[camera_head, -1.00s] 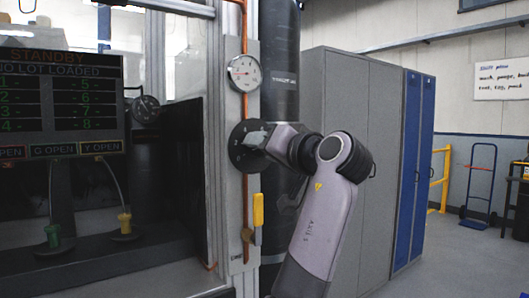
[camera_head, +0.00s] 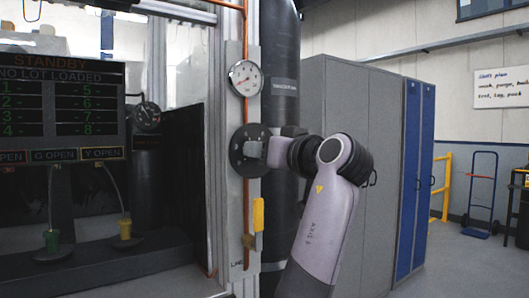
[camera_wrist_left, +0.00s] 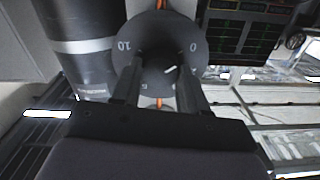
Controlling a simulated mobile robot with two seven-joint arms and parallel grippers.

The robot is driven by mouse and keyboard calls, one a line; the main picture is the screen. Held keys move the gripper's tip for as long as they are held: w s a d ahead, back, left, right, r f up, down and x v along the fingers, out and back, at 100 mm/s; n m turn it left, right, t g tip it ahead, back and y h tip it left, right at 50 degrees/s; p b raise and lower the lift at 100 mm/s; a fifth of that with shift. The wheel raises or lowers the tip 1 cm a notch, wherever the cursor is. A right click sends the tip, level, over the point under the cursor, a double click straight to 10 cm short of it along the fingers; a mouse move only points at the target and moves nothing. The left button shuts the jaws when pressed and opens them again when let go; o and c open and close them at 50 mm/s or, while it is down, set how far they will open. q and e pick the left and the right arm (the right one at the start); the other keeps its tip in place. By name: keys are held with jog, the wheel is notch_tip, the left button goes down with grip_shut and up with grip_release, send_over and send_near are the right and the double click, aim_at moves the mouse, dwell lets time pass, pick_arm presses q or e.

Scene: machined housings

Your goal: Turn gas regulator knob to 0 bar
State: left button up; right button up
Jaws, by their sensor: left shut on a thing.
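The regulator knob has a dark round dial plate (camera_head: 243,158) on the grey panel below a white gauge (camera_head: 245,77). In the left wrist view the dial plate (camera_wrist_left: 160,22) shows the marks 10, 5 and 0. A short white line (camera_wrist_left: 171,70) shows between the fingers; I cannot tell exactly which value it points to. My left gripper (camera_head: 258,149) is at the dial's centre, shut on the knob, which its fingers mostly hide. Its two fingers also show in the left wrist view (camera_wrist_left: 160,72). The gauge's red needle points to the lower left. My right gripper is not in view.
A yellow-handled lever (camera_head: 258,214) is on the panel below the dial. A copper pipe (camera_head: 246,205) runs down the panel. A dark cylinder (camera_head: 280,60) stands behind my wrist. Grey lockers (camera_head: 350,100) are to the right, and a status screen (camera_head: 60,105) is to the left.

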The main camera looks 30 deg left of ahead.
pick_arm(q)
jog(key=shift+f, duration=0.15)
jog(key=o, duration=1.1)
jog(key=shift+c, duration=0.2)
jog(key=b+v, duration=0.1)
jog(key=v, duration=0.6)
jog(key=shift+d, duration=0.1)
